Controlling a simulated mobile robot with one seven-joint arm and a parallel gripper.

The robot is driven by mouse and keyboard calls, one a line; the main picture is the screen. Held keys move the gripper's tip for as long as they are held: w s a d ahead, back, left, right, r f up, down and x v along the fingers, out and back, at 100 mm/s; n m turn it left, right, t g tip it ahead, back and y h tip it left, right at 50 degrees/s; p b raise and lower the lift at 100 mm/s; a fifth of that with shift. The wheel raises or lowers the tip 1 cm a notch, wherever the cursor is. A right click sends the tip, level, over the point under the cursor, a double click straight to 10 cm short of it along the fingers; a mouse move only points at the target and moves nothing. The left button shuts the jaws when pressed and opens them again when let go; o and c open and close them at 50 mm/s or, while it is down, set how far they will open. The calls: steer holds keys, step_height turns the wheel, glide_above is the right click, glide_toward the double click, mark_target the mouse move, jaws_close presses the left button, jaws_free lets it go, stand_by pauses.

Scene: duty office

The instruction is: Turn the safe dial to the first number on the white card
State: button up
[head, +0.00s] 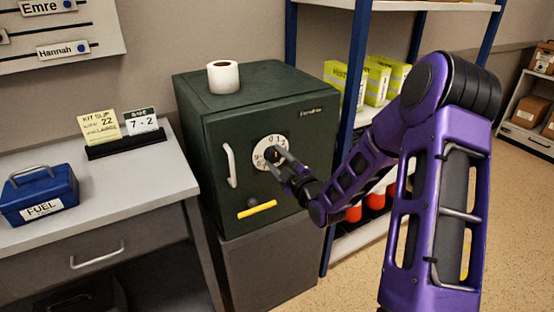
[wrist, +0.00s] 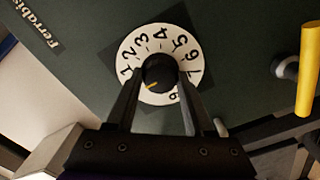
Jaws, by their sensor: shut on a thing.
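The dark green safe (head: 257,110) stands on a grey cabinet. Its door carries a white number dial (head: 262,145) with a black knob at the centre. The dial also shows in the wrist view (wrist: 162,46), with the knob (wrist: 160,70) between my fingers. My gripper (head: 275,158) is shut on the knob. A yellow mark on the knob points to the lower left, below the 1, where my finger hides the ring. The 7 is at the right of the ring. The white card (head: 141,121) on the desk reads "SAFE 7 - 2".
A yellow card (head: 100,127) stands beside the white one in a black holder (head: 125,145). The safe door has a white handle (head: 230,165) and a yellow-gripped lever (head: 257,209). A toilet roll (head: 223,77) sits on top. Blue-posted shelving (head: 350,110) stands close on the right.

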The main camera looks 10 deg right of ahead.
jaws_close()
